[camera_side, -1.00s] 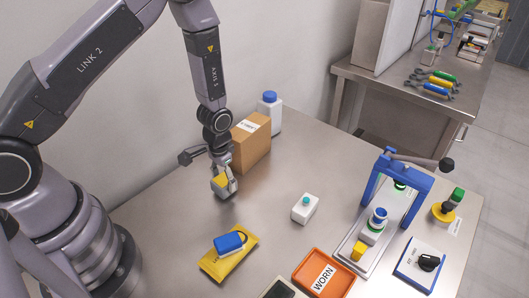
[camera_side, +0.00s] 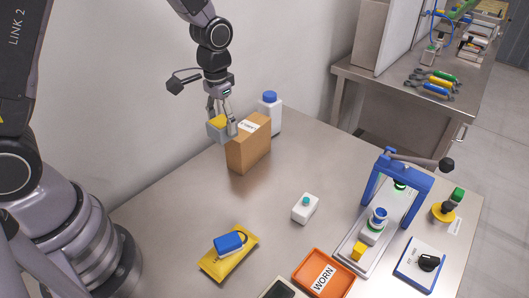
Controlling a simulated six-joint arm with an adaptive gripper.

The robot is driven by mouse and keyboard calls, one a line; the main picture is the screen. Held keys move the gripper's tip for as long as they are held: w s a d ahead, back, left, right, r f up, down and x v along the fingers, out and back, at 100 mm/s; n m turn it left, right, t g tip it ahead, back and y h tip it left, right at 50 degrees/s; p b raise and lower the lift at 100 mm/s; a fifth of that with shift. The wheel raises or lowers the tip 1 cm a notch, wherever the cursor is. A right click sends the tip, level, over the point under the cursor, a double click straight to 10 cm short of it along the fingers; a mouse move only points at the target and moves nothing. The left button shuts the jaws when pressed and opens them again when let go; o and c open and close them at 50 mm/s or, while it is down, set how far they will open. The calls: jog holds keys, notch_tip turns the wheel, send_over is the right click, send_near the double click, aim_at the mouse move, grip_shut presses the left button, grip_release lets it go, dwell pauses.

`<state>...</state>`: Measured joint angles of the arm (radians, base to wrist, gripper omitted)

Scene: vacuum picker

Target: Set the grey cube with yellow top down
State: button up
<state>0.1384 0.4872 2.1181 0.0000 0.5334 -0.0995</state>
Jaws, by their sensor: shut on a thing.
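The grey cube with yellow top (camera_side: 215,130) is in my gripper (camera_side: 221,124), its yellow face up and slightly tilted in the picture. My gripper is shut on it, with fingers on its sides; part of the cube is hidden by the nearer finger. The cube is held in the air, seen against the wall, just left of the upper edge of the cardboard box (camera_side: 248,150). I cannot tell whether it touches the box.
A white bottle with blue cap (camera_side: 269,115) stands behind the box. The table's middle is clear.

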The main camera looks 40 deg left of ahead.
jog(key=w+d, duration=0.6)
jog(key=w, duration=0.3)
send_over(307, 161)
jog(key=s, duration=0.1)
notch_tip(307, 161, down, 14)
jog(key=shift+w+f, duration=0.45)
jog(key=shift+f, duration=1.65)
jog(key=shift+f, duration=0.15)
jog(key=o, duration=1.2)
jog(key=shift+c, duration=0.2)
